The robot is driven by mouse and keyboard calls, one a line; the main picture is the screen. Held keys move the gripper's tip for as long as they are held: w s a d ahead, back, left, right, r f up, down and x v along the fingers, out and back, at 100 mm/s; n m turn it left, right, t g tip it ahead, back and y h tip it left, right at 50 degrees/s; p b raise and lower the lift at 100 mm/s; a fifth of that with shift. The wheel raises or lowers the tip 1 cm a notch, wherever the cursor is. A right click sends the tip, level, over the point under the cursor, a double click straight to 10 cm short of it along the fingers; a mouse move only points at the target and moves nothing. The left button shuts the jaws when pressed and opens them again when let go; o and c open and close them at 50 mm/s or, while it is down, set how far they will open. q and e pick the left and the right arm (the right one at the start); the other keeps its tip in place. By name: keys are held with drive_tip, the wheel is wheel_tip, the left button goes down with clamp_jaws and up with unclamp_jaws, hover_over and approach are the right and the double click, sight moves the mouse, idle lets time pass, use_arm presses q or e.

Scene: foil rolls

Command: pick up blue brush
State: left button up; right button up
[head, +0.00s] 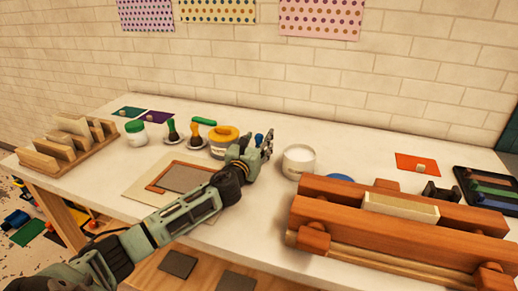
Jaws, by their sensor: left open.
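My left gripper (266,146) is open above the white table, right of the yellow-lidded jar. A small blue tip (258,138), which looks like the handle top of the blue brush, shows right at the gripper, partly hidden by it. The brush's lower part is hidden, and I cannot tell whether the fingers touch it. A green-handled brush (172,130) and an orange-handled brush (194,131) stand farther left. My right gripper is not in view.
A yellow-lidded jar (222,140) stands just left of the gripper, a white cup (298,161) just right. A large wooden press (400,224) fills the right front. A framed board (184,178) lies beside my forearm. A wooden rack (70,143) stands at far left.

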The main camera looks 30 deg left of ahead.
use_arm(q)
drive_tip(key=shift+c, duration=0.2)
clamp_jaws()
drive_tip(key=shift+r, duration=0.1)
drive_tip(key=shift+a+r, duration=0.1)
drive_tip(key=shift+r, duration=0.15)
wheel_tip(320, 180, up, 4)
drive_tip(key=shift+f+p, duration=0.1)
drive_tip(key=shift+p, duration=0.4)
drive_tip(key=d+r, duration=0.6)
drive_tip(key=d, duration=0.6)
drive_tip(key=shift+w+r, duration=0.25)
drive_tip(key=shift+w, duration=0.1)
